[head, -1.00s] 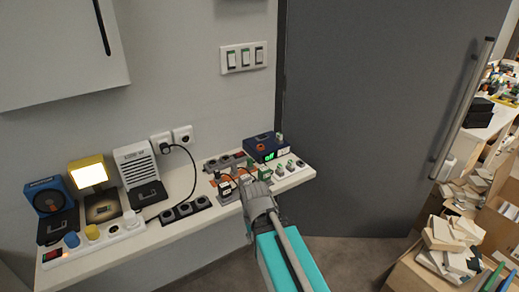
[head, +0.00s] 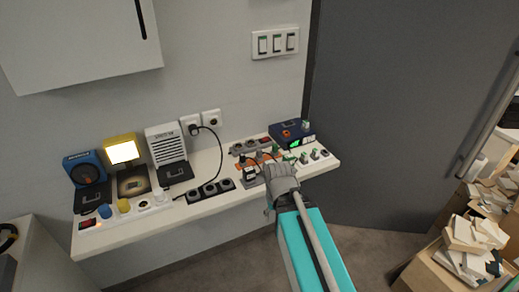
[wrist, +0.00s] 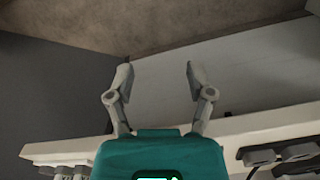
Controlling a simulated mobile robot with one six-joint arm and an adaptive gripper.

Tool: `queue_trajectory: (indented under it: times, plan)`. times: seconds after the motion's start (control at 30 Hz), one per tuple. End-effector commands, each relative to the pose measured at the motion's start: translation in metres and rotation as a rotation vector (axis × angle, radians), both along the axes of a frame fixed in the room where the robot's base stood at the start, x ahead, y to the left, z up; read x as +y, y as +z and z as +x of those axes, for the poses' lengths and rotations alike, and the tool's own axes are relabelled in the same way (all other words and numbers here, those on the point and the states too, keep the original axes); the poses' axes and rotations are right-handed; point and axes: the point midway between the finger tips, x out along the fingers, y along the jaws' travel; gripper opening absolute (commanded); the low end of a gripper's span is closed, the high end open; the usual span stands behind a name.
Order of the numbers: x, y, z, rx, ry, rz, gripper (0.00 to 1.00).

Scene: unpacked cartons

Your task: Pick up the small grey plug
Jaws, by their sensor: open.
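Several small grey plugs stand in a row at the right end of the white shelf (head: 140,228); one small grey plug (head: 314,154) is near the shelf's right end. I cannot tell which one the task names. Light grey plug shapes also show at the lower left edge of the wrist view (wrist: 65,172). My gripper (head: 281,172) is at the shelf's front edge, left of and nearer than these plugs, and covers part of the shelf. In the wrist view, my gripper (wrist: 158,72) has its two fingers wide apart, with nothing between them.
A blue box with a green display (head: 291,134) stands behind the plugs. A power strip (head: 210,190), a speaker (head: 166,146), a lit yellow lamp (head: 122,152) and a blue round device (head: 86,168) stand to the left. A grey door (head: 405,120) and cartons (head: 455,262) are at right.

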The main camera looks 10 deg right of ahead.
Motion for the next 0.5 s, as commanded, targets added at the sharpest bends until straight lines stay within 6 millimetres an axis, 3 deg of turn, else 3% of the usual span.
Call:
queue_trajectory:
  times: [0.03,0.5]
  plan:
    - [0.000,0.017,0.001,-0.002,0.000,0.000,0.69]
    - [0.000,0.100,0.014,-0.026,-0.011,0.000,0.69]
